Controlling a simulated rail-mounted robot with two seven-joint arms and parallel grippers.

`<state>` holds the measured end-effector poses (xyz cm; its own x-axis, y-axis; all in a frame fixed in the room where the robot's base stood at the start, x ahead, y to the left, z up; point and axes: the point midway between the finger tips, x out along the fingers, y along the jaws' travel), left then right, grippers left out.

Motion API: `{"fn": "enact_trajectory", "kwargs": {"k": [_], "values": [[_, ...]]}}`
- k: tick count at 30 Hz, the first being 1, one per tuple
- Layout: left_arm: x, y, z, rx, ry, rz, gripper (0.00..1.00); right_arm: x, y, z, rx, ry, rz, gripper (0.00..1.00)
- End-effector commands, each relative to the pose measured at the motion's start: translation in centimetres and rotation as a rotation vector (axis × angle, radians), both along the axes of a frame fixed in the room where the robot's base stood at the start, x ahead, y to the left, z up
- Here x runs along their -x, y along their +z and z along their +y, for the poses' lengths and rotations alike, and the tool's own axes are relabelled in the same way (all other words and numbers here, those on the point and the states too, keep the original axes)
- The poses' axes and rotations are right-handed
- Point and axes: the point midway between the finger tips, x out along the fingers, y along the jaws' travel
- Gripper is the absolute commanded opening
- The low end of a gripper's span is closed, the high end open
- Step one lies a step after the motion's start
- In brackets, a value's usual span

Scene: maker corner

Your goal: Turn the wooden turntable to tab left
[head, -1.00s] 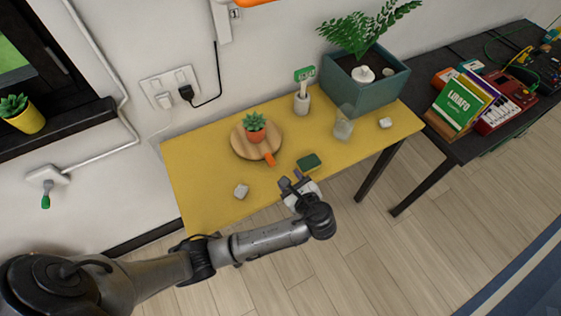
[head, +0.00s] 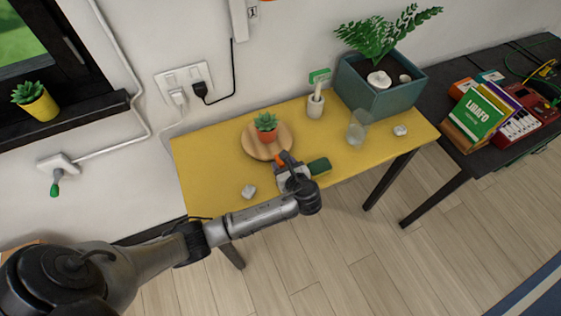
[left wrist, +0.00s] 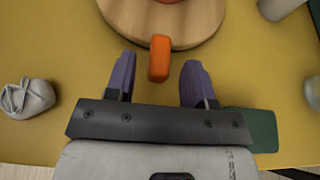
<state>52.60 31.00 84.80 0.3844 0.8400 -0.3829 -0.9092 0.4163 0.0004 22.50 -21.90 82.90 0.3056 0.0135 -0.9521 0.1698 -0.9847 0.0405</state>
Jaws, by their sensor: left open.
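The round wooden turntable (head: 254,148) lies on the yellow table with a small potted succulent (head: 266,127) on it. Its orange tab (head: 280,160) points toward the front right in the head view, partly hidden by my gripper. In the left wrist view, the turntable (left wrist: 190,28) is at the top and the orange tab (left wrist: 159,58) sticks out toward me. My left gripper (head: 287,163) is open. In the left wrist view its purple fingers (left wrist: 158,80) stand on either side of the tab's near end, with gaps on both sides. My right gripper is not in view.
A green block (head: 319,166) lies close to the right of my gripper. A glass (head: 357,128), a white holder (head: 315,106) and a teal planter (head: 385,95) stand to the right.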

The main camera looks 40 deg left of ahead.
Motion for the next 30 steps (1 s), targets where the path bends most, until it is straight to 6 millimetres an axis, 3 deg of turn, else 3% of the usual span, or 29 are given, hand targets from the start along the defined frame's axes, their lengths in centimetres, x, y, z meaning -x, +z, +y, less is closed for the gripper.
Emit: {"fn": "enact_trajectory", "kwargs": {"k": [7, 20, 30], "values": [[-0.9, -0.9, 1.9, -0.001, 0.000, 0.000, 0.49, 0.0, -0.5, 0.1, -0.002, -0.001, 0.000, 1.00], [-1.1, -1.1, 2.4, 0.000, 0.000, 0.000, 0.49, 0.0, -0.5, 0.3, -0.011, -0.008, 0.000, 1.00], [-1.1, -1.1, 2.4, 0.000, 0.000, 0.000, 0.17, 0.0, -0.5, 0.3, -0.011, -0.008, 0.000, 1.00]]}}
